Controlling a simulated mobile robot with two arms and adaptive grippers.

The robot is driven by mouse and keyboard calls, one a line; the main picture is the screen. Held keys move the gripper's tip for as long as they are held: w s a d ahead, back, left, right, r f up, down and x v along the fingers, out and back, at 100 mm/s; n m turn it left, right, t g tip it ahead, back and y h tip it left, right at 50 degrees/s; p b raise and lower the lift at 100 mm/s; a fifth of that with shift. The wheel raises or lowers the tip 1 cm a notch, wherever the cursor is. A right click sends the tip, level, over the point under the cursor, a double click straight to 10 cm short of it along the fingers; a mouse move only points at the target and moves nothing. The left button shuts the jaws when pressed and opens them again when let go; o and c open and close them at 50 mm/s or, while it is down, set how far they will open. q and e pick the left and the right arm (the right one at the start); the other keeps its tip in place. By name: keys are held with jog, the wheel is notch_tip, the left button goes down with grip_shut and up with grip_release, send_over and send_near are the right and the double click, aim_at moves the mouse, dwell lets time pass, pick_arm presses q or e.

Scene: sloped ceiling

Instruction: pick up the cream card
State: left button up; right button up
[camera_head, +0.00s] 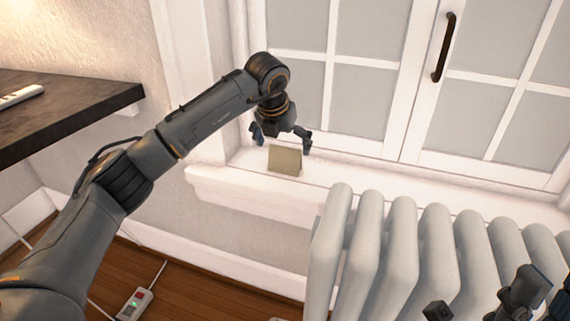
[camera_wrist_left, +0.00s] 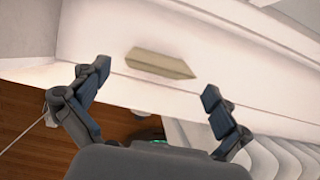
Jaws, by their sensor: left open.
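The cream card (camera_head: 285,160) stands upright, tilted a little, on the white window sill (camera_head: 245,188) in the head view. In the left wrist view the card (camera_wrist_left: 160,63) shows beyond the fingertips, with clear sill around it. My left gripper (camera_head: 281,141) is open, with its fingers spread above and behind the card. It also shows in the left wrist view (camera_wrist_left: 155,82), with nothing between its fingers. My right gripper (camera_head: 485,300) shows only in part at the lower right corner, in front of the radiator, and its opening is unclear.
A white radiator (camera_head: 380,240) stands below the sill at right. A closed window with a dark handle (camera_head: 443,47) rises behind the sill. A dark shelf (camera_head: 60,108) holding a white object (camera_head: 20,96) is at left. A power strip (camera_head: 135,303) lies on the wooden floor.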

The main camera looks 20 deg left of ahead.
aim_at(284, 153)
pick_arm(q)
jog(key=b+x, duration=0.2)
jog(key=x, duration=0.3)
jog(key=shift+s, duration=0.2)
jog(key=shift+r, duration=0.1)
jog(key=c, duration=0.7)
